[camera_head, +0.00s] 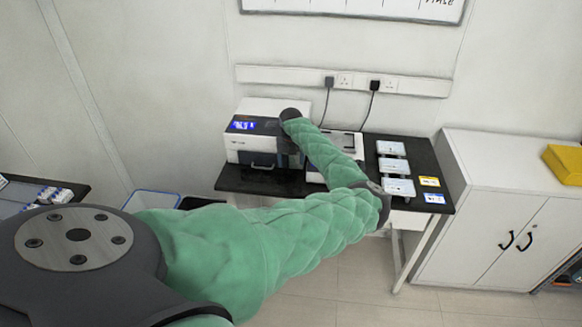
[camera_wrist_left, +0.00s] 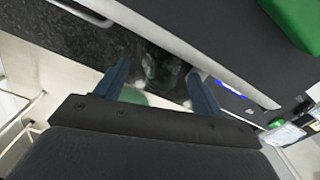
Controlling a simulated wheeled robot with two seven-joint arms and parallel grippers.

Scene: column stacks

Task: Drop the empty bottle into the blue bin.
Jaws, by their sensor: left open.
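My left arm reaches over the dark bench, and my left gripper (camera_head: 290,156) is small and dim at its end, in front of the white instrument. In the left wrist view my left gripper (camera_wrist_left: 158,80) is open, its two fingers apart above the dark speckled bench top. A faint, blurred patch shows between the fingers; I cannot tell whether it is the clear bottle or a reflection. No bottle shows clearly in the head view. A blue-rimmed bin (camera_head: 152,199) stands on the floor left of the bench, partly hidden by my arm. My right gripper is not in view.
The bench (camera_head: 255,180) carries a white instrument with a blue screen (camera_head: 262,135) and several small trays (camera_head: 395,166) at its right. A white cabinet (camera_head: 505,215) stands to the right. A dark container (camera_head: 193,203) sits beside the bin.

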